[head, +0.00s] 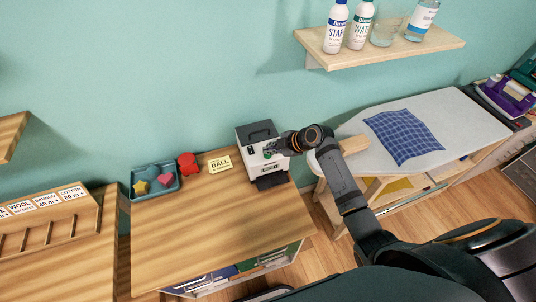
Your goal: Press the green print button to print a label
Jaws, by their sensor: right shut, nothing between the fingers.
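The label printer (256,136) is a white box with a dark grey top. It stands at the back right corner of the wooden table. A small green button (267,155) shows on its front, just left of my right gripper's fingertips. My right gripper (272,150) is shut and empty, with its tips at the printer's front; I cannot tell whether they touch the button. A dark slot or tray (271,181) juts from the printer's lower front. My left gripper is not in view.
A yellow "BALL" card (220,164), a red object (187,164) and a blue tray (136,181) with small shapes stand left of the printer. An ironing board (447,115) with a blue checked cloth (404,137) is at the right. A bottle shelf (385,49) hangs above. The table's front (210,235) is clear.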

